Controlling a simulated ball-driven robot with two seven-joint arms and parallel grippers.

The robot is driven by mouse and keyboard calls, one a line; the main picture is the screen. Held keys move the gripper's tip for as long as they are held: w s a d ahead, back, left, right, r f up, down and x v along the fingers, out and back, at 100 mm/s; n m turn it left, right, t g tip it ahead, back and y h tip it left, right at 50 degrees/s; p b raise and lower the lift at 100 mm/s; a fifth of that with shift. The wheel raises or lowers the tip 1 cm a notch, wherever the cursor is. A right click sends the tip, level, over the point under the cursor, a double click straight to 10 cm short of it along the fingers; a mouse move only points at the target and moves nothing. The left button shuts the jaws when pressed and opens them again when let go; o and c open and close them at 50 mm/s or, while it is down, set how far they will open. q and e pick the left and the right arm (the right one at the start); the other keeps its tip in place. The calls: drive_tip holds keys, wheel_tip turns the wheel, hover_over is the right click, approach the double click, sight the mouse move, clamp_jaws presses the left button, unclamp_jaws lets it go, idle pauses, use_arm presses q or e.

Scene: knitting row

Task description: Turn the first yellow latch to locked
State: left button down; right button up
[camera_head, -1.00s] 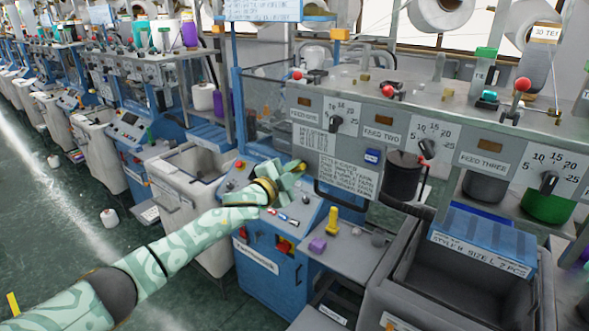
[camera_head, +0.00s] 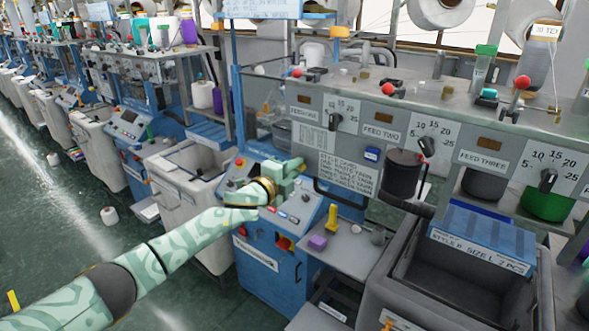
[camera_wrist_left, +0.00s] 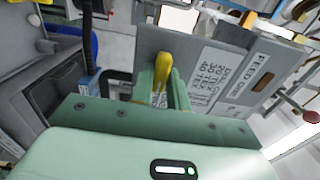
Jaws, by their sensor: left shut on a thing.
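My left gripper (camera_head: 294,168) is at the front of the grey feed panel (camera_head: 350,155), below the FEED ONE label and beside the text card. In the left wrist view, the yellow latch (camera_wrist_left: 163,68) stands between the two pale green fingers (camera_wrist_left: 162,92), with its rounded upper end sticking out past them. The gripper is shut on it. My right gripper is not in view.
A blue control console (camera_head: 275,235) stands under my left arm. To its right, a grey shelf (camera_head: 345,252) holds a yellow upright piece (camera_head: 332,218) and a purple block (camera_head: 317,242). A dark cup (camera_head: 402,175) hangs in front of the panel. A grey bin (camera_head: 455,285) stands at the right.

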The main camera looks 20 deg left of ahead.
use_arm(q)
drive_tip(key=shift+f, duration=0.2)
drive_tip(key=c, duration=1.4)
unclamp_jaws()
drive_tip(key=shift+s+r, duration=0.1)
drive_tip(key=b+v, duration=0.2)
drive_tip(key=v, duration=1.4)
drive_tip(key=shift+s, duration=0.2)
